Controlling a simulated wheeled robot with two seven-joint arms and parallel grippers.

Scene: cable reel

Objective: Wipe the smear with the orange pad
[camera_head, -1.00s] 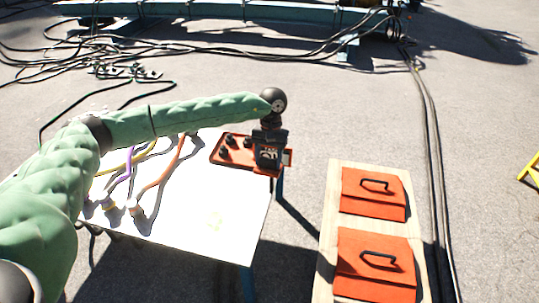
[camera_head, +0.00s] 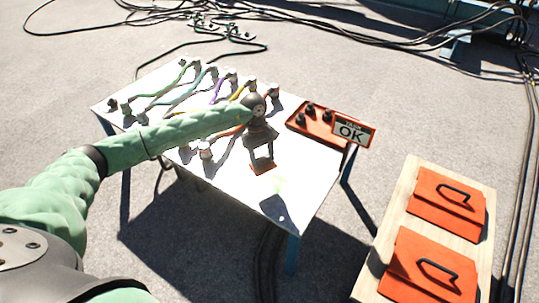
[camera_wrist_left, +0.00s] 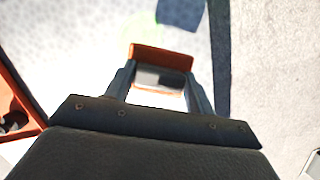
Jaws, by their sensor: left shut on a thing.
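My left gripper (camera_head: 262,158) is shut on the orange pad (camera_head: 264,169), which hangs below its fingertips over the right part of the white table (camera_head: 228,178). In the left wrist view the pad (camera_wrist_left: 161,56) spans between the two fingers. A faint yellow-green smear (camera_head: 280,184) lies on the table just right of and nearer than the pad; it shows pale green in the wrist view (camera_wrist_left: 142,28). The pad appears above the tabletop, apart from the smear. My right gripper is not in view.
A red-orange tray (camera_head: 312,134) with black knobs and an "OK" sign (camera_head: 351,131) stands at the table's right rear corner. Several coloured cables (camera_head: 190,90) cover the left and back. A wooden board (camera_head: 408,196) with orange handled pieces is at right. The front right tabletop is clear.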

